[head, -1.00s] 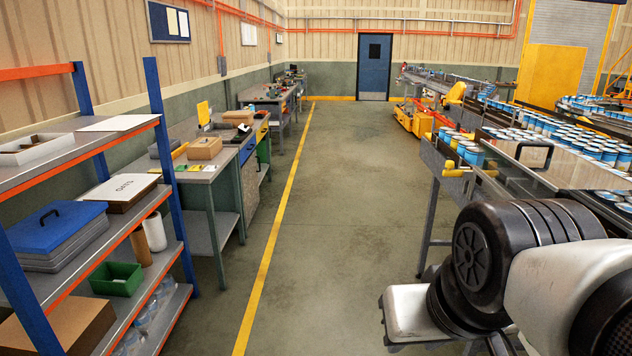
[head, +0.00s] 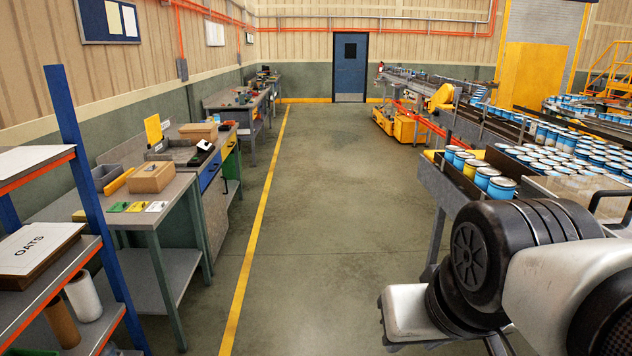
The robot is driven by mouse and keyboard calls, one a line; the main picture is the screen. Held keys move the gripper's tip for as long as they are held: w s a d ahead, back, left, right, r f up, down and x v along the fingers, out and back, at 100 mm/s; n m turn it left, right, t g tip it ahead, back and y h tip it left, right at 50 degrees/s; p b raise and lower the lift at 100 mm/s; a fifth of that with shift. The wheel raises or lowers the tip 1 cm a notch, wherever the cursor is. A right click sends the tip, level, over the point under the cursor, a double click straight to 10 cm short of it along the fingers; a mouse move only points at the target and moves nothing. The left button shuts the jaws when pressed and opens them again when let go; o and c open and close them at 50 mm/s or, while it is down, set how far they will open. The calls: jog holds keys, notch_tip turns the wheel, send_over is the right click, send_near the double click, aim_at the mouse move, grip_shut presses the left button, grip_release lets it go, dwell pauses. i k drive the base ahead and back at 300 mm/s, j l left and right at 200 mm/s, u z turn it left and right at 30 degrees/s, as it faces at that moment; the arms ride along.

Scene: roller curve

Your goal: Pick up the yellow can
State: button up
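The yellow can (head: 474,169) stands in a short row of blue cans at the near left end of the conveyor, right of centre in the head view. Blue cans with pale lids stand close in front of it and behind it, and hide part of its side. My arm's links fill the lower right of the view, below and to the right of the can. My gripper is not in view.
The grey conveyor frame (head: 440,194) runs along the right, with many blue cans (head: 568,156) on it. A workbench (head: 150,200) and a shelf rack (head: 85,200) line the left. Yellow carts (head: 405,127) stand farther ahead. The floor (head: 310,220) between is clear.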

aim_at(471, 165)
jog(key=i, duration=1.55)
jog(key=i+z, duration=0.35)
jog(key=i, duration=0.35)
jog(key=i+j+z, duration=0.35)
jog(key=i, duration=0.35)
jog(key=i+l+z, duration=0.15)
jog(key=i+z, duration=0.15)
jog(key=i, duration=0.2)
jog(key=i+z, duration=0.35)
jog(key=i, duration=0.1)
